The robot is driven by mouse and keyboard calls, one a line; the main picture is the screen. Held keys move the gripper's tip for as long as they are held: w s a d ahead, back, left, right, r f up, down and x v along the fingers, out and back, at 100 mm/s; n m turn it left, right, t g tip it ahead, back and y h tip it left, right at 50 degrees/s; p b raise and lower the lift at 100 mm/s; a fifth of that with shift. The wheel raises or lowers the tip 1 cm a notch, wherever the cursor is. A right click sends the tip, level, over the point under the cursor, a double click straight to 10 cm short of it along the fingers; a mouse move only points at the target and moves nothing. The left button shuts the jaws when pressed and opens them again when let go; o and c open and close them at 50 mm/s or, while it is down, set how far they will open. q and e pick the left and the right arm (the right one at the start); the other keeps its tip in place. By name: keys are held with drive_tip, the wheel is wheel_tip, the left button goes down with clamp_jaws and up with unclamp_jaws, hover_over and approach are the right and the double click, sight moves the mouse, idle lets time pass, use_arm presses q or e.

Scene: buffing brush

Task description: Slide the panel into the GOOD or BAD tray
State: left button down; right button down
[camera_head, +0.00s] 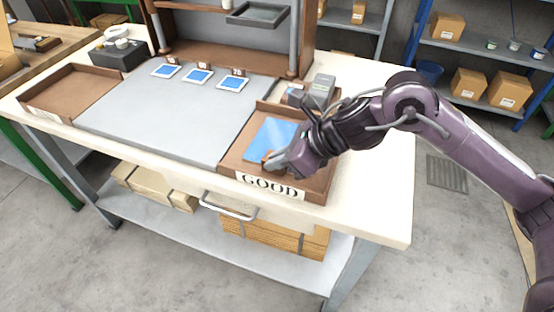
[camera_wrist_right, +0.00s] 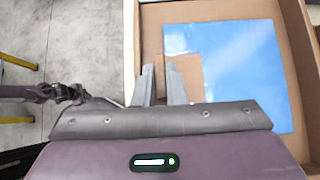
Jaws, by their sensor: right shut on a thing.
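The blue panel (camera_head: 272,139) lies flat in the GOOD tray (camera_head: 318,184), a brown tray at the bench's right front with a GOOD label. The panel also shows in the right wrist view (camera_wrist_right: 245,75). My right gripper (camera_head: 272,162) is low in that tray at the panel's near left corner. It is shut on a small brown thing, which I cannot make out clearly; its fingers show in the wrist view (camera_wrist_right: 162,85). A brown patch beside the fingers covers or cuts into the panel's corner. Another brown tray (camera_head: 70,90) at the left is empty. My left gripper is out of view.
A grey mat (camera_head: 165,115) between the trays is clear, with several small blue sample cards (camera_head: 197,76) along its back. A grey device (camera_head: 320,92) stands behind the GOOD tray. A shelf unit (camera_head: 225,55) rises at the back.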

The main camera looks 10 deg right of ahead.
drive_tip(key=shift+s+d, duration=0.1)
drive_tip(key=shift+d, duration=0.1)
drive_tip(key=c, duration=1.4)
unclamp_jaws()
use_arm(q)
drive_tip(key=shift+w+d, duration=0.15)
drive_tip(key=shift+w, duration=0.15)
use_arm(e)
drive_tip(key=shift+d+r, duration=0.15)
drive_tip(key=shift+r, duration=0.05)
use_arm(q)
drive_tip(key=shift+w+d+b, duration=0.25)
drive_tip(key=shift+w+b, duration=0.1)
use_arm(e)
drive_tip(key=v, duration=0.7)
drive_tip(key=shift+s+r, duration=0.15)
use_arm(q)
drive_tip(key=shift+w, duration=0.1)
